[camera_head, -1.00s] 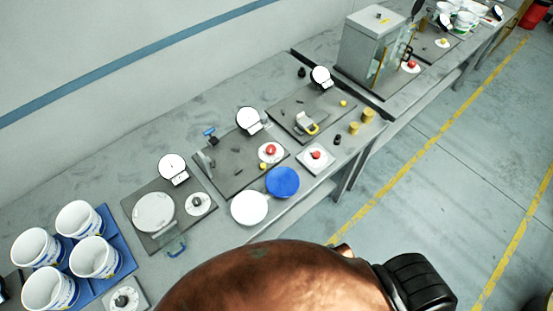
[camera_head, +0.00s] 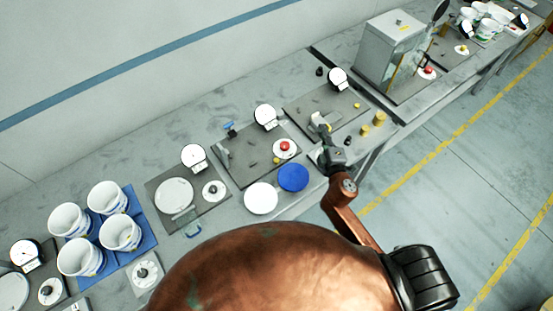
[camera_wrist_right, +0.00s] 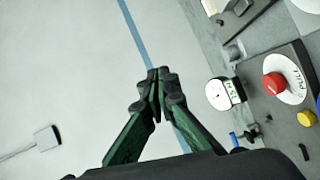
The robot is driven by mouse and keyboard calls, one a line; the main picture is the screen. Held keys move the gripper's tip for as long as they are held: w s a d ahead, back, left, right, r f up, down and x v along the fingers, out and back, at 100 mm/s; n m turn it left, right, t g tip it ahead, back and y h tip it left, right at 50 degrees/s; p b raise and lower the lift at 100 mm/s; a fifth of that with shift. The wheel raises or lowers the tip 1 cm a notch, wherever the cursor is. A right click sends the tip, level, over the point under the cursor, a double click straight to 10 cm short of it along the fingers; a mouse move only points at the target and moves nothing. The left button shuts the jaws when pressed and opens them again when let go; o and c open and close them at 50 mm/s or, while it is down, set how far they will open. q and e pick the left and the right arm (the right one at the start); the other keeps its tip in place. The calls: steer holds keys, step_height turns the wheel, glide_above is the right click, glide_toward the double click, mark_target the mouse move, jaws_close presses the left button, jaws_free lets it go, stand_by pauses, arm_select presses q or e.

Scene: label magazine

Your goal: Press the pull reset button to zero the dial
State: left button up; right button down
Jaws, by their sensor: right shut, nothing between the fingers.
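A red button (camera_head: 285,146) stands on a white disc on the middle dark plate. In the right wrist view this red button (camera_wrist_right: 275,85) shows at the right, on a white disc lettered PULL. The white round dial (camera_head: 265,115) of that plate stands just behind the button; it also shows in the wrist view (camera_wrist_right: 217,93), its needle too small to read. My right gripper (camera_head: 321,128) is above the bench to the right of the button, apart from it. Its fingers (camera_wrist_right: 158,84) are together and empty. My left gripper is not in view.
Other dial plates flank this one, with a dial (camera_head: 338,78) behind my right gripper and another dial (camera_head: 194,157) to the left. A blue disc (camera_head: 293,177) and a white disc (camera_head: 261,198) lie at the front edge. White tubs (camera_head: 121,232) stand on blue mats. A grey cabinet (camera_head: 392,45) stands farther right.

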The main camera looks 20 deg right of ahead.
steer(key=w+a+r+n+y, duration=0.1)
steer(key=a+r+n+y, duration=0.3)
steer(key=a+n, duration=0.25)
steer(key=a+r+n+y+p, duration=0.1)
steer(key=a+r+n+y, duration=0.25)
steer(key=a+n, duration=0.3)
steer(key=w+a+r+n+y, duration=0.1)
steer(key=a+r+n+y, duration=0.2)
steer(key=a+n+y, duration=0.3)
steer(key=s+a+f+n+g+p, duration=0.1)
steer(key=s+a+f+n+g, duration=0.1)
steer(key=a+f+n+g, duration=0.7)
steer(key=w+d+f+n+h+p, duration=0.1)
steer(key=w+d+f+n+h, duration=0.1)
steer(key=d+f+n+h, duration=0.4)
steer(key=d+f+n, duration=0.2)
steer(key=d, duration=0.3)
steer(key=shift+w+d+n, duration=0.3)
steer(key=shift+w, duration=0.05)
steer(key=shift+f, duration=0.1)
